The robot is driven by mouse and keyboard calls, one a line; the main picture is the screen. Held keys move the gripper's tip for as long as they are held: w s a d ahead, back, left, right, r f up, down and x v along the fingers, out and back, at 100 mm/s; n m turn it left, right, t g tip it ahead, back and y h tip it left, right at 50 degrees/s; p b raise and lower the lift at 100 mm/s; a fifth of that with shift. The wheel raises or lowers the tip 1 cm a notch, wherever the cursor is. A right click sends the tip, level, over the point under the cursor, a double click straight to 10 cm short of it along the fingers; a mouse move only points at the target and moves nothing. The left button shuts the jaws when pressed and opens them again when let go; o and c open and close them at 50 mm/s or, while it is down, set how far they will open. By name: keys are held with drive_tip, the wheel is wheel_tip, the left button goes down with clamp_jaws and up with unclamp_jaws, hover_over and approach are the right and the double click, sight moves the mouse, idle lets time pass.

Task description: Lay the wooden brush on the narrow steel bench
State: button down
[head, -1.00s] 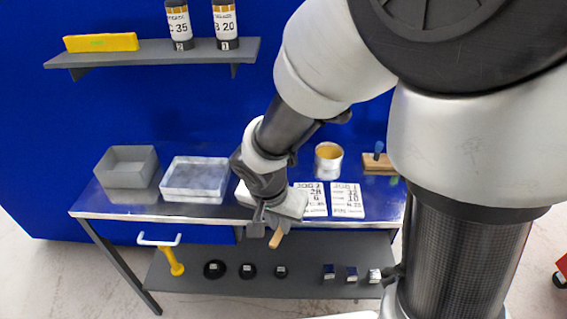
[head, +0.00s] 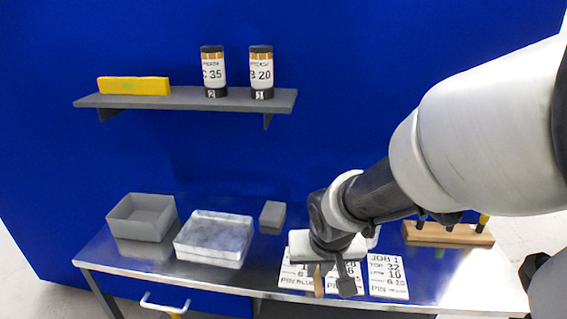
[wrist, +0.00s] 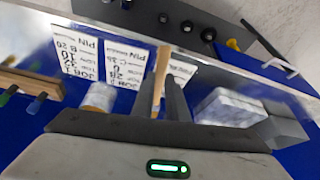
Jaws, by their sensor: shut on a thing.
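The wooden brush shows as a narrow tan handle (head: 318,281) pointing down from my gripper (head: 334,282) in the head view. In the wrist view its tan end (wrist: 162,62) sticks out between the two dark fingers of my gripper (wrist: 161,98), which are shut on it. The rest of the brush is hidden by the fingers and wrist. The steel bench (head: 445,284) runs across the lower part of the head view. The brush is in front of the printed cards near the bench's front edge; I cannot tell whether it touches anything.
Printed job cards (head: 388,277) lie around the brush. A wooden tool rack (head: 450,236) is right. A tan-and-white cup (wrist: 100,97) shows in the wrist view.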

drive_tip(key=w+d, duration=0.1)
drive_tip(key=w, duration=0.5)
drive_tip(key=w+d+f, duration=0.1)
drive_tip(key=w, duration=0.6)
drive_tip(key=w+d, duration=0.2)
drive_tip(key=w, duration=0.4)
drive_tip(key=shift+w+f+b, duration=0.15)
drive_tip(key=shift+f+b, duration=0.15)
drive_tip(key=shift+f, duration=0.05)
wheel_tip(320, 180, down, 5)
drive_tip(key=shift+w+b, duration=0.15)
drive_tip(key=shift+b, duration=0.35)
drive_tip(key=c, duration=1.7)
unclamp_jaws()
drive_tip(key=shift+c, duration=0.2)
